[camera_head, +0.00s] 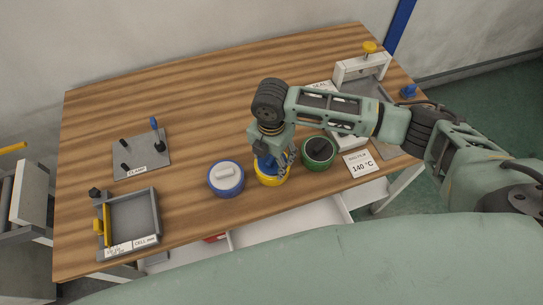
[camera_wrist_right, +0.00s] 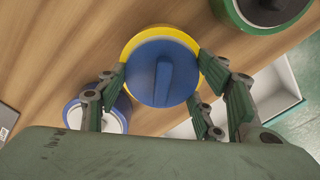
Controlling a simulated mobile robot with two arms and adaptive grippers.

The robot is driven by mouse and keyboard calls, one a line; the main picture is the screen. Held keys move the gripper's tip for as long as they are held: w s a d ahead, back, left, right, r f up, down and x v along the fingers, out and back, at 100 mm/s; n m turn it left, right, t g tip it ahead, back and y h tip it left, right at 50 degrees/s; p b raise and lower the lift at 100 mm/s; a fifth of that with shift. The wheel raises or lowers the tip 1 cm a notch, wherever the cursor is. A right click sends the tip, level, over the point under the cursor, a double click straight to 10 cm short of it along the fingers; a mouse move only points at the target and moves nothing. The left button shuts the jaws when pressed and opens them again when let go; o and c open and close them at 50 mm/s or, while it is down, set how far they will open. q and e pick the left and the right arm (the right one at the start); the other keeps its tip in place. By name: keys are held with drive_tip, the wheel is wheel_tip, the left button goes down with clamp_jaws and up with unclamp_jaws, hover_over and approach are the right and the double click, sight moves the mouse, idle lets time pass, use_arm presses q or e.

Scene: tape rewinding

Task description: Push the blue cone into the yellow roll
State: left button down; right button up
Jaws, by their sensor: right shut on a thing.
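The blue cone (camera_wrist_right: 160,78) has a round top with a raised ridge. It sits over the yellow roll (camera_wrist_right: 163,31), whose rim shows around the far side in the right wrist view; how deep it sits is hidden. In the head view the yellow roll (camera_head: 273,181) stands near the table's front edge, with the blue cone (camera_head: 264,164) partly hidden behind my right gripper (camera_head: 274,160). My right gripper points down from above, its fingers shut on opposite sides of the cone's top. My left gripper is out of view.
A blue-rimmed white roll (camera_head: 226,181) stands just left, and a green roll with a black top (camera_head: 318,151) just right. A clamp plate (camera_head: 143,156) and grey tray (camera_head: 133,214) lie at left. A white frame (camera_head: 361,68) stands at back right. The middle back of the table is clear.

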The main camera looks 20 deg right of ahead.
sight(271, 158)
drive_tip(key=shift+f, duration=0.1)
drive_tip(key=o, duration=1.1)
drive_tip(key=shift+o, duration=0.4)
drive_tip(key=shift+o, duration=0.7)
wheel_tip(271, 158, up, 7)
drive_tip(key=p, duration=0.8)
